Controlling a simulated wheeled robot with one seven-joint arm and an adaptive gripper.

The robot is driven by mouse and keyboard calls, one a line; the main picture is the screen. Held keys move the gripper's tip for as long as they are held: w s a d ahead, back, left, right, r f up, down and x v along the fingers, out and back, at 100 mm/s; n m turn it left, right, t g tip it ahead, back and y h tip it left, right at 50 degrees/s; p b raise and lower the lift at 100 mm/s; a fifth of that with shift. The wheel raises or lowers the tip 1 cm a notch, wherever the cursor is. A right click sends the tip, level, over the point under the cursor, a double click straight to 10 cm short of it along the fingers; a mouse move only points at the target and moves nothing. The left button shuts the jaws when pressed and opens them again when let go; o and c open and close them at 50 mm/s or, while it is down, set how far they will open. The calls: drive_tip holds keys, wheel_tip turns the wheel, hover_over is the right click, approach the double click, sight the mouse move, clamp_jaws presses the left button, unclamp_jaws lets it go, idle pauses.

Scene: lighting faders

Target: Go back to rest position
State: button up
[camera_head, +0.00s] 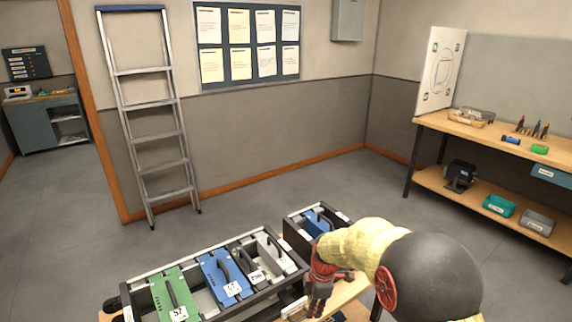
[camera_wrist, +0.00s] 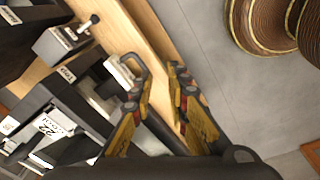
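My gripper (camera_head: 318,292) is low at the bottom centre of the head view, beside the right end of the fader console. In the wrist view the two fingers of my gripper (camera_wrist: 158,80) stand apart with a gap between them, and nothing shows held. The console (camera_head: 140,275) has a green fader module (camera_head: 172,295), a blue module (camera_head: 222,274) and a grey module (camera_head: 270,250). A second, smaller rack (camera_head: 292,232) with a blue module (camera_head: 316,222) stands behind my gripper. My arm hides part of this area.
A wooden workbench (camera_head: 480,130) with bins stands at the right. A ladder (camera_head: 153,120) leans on the back wall. In the wrist view a wooden edge (camera_wrist: 135,45) runs beside the fingers, with a grey handle (camera_wrist: 130,66) close by. The middle floor (camera_head: 330,180) is clear.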

drive_tip(key=s+d+r+m+t+p, duration=0.1)
drive_tip(key=s+d+r+m, duration=0.2)
drive_tip(key=s+r+m, duration=0.3)
drive_tip(key=s+d+r+m+t, duration=0.2)
drive_tip(key=s+r+m, duration=0.4)
drive_tip(key=s+r, duration=0.7)
drive_tip(key=s+d+r+m+t+h+p, duration=0.1)
drive_tip(key=s+d+r+m, duration=0.4)
drive_tip(key=s+r, duration=0.5)
drive_tip(key=shift+s+m+t+p, duration=0.4)
drive_tip(key=shift+s+m, duration=0.15)
drive_tip(key=shift+m, duration=0.35)
